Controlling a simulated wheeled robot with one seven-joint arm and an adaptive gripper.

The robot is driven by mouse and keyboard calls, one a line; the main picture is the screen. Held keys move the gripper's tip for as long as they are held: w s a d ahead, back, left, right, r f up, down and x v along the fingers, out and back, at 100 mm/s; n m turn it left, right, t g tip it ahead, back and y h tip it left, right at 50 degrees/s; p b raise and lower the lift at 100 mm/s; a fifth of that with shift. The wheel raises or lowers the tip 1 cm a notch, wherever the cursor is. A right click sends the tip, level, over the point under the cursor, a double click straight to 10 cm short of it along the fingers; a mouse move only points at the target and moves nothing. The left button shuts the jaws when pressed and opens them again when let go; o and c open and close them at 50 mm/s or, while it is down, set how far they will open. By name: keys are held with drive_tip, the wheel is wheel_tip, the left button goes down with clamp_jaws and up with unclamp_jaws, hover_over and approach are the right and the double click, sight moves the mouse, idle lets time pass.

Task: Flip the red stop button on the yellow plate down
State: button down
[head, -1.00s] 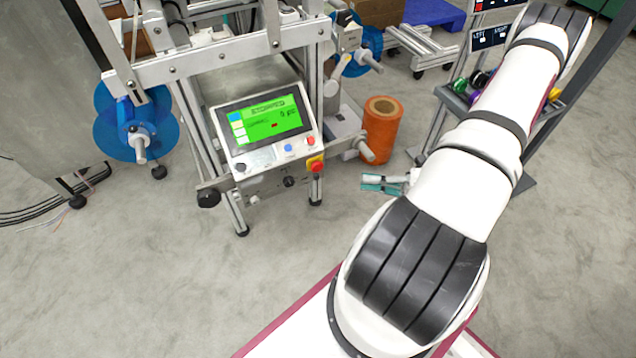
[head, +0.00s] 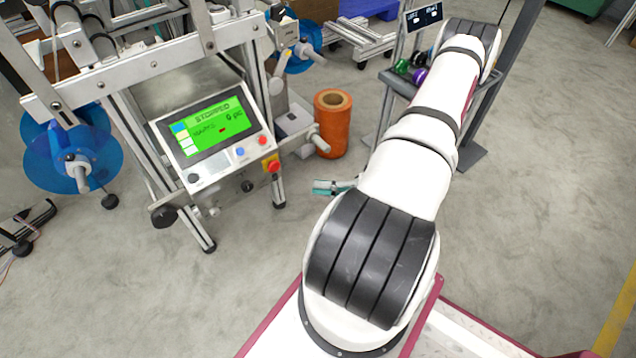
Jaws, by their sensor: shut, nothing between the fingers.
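The red stop button (head: 273,166) sits on a small yellow plate (head: 267,158) at the lower right corner of the control panel (head: 211,137). The panel's green screen (head: 210,125) reads STOPPED. My gripper (head: 318,187) shows only in part, with teal fingers, just left of my white arm. It is shut and empty. It is to the right of the button and a little lower in the picture, with a clear gap between them. The rest of my gripper is hidden behind my arm.
Another red button (head: 263,140) and a blue button (head: 240,152) are on the panel. An orange roll (head: 332,125) stands behind my gripper. A small rack (head: 398,85) with coloured reels is at the back right. The floor in front of the machine is clear.

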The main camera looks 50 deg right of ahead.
sight(272, 167)
drive_tip(key=w+a+b, duration=0.2)
drive_tip(key=w+b, duration=0.1)
drive_tip(key=w, duration=0.7)
drive_tip(key=shift+w+a, duration=0.2)
drive_tip(key=shift+w, duration=0.05)
drive_tip(key=shift+w, duration=0.1)
drive_tip(key=shift+w+d, duration=0.2)
drive_tip(key=shift+w, duration=0.3)
drive_tip(key=shift+w+d, duration=0.15)
drive_tip(key=shift+w, duration=0.3)
drive_tip(key=v, duration=1.2)
drive_tip(key=shift+s, duration=0.4)
drive_tip(key=shift+f, duration=0.1)
drive_tip(key=shift+a, duration=0.1)
